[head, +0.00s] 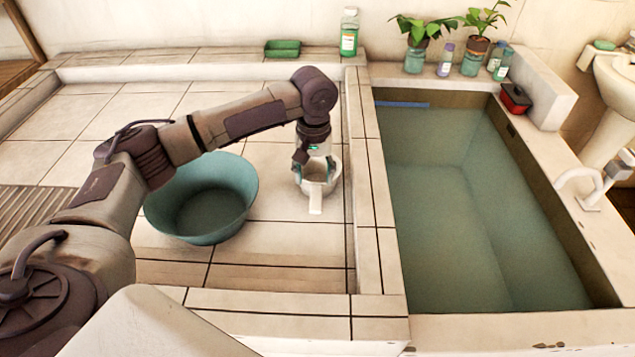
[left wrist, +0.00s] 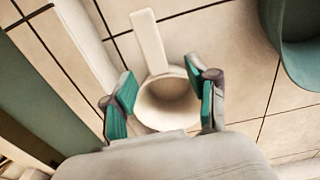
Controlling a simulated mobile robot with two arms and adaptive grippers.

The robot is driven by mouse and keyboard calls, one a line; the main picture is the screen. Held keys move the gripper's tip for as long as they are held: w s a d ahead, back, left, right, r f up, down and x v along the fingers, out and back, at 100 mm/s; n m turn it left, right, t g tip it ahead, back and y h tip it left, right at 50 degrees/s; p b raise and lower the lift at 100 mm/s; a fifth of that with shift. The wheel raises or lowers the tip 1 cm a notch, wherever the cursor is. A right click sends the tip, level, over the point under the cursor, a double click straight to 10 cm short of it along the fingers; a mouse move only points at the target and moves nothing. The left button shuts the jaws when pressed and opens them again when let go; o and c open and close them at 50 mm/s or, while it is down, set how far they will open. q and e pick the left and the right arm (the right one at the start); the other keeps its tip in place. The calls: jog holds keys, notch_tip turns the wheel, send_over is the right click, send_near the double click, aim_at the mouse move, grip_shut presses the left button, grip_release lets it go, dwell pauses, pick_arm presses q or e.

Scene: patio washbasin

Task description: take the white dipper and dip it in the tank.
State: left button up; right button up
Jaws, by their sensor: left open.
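The white dipper (head: 316,190) stands upright on the tiled floor of the washing area, its flat handle pointing toward the front in the head view. In the left wrist view the dipper (left wrist: 166,103) shows its round open bowl between the fingers, with the handle pointing away from my wrist. My left gripper (head: 317,168) is right above the dipper. In the left wrist view the left gripper (left wrist: 164,95) is open, with green-padded fingers on either side of the bowl. The tank (head: 475,200) of greenish water is to the right, behind a tiled ledge. My right gripper is not in view.
A teal basin (head: 203,200) stands left of the dipper, under my left arm. The tiled ledge (head: 370,200) separates the dipper from the tank. A green soap bottle (head: 349,32), potted plants and a red box (head: 515,98) stand along the back edges.

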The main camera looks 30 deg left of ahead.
aim_at(317, 190)
pick_arm(q)
jog(key=shift+w+d+f, duration=0.1)
jog(key=shift+w+f, duration=0.05)
jog(key=shift+f, duration=1.4)
jog(key=shift+w+d+f, duration=0.1)
jog(key=shift+f, duration=1.4)
grip_shut()
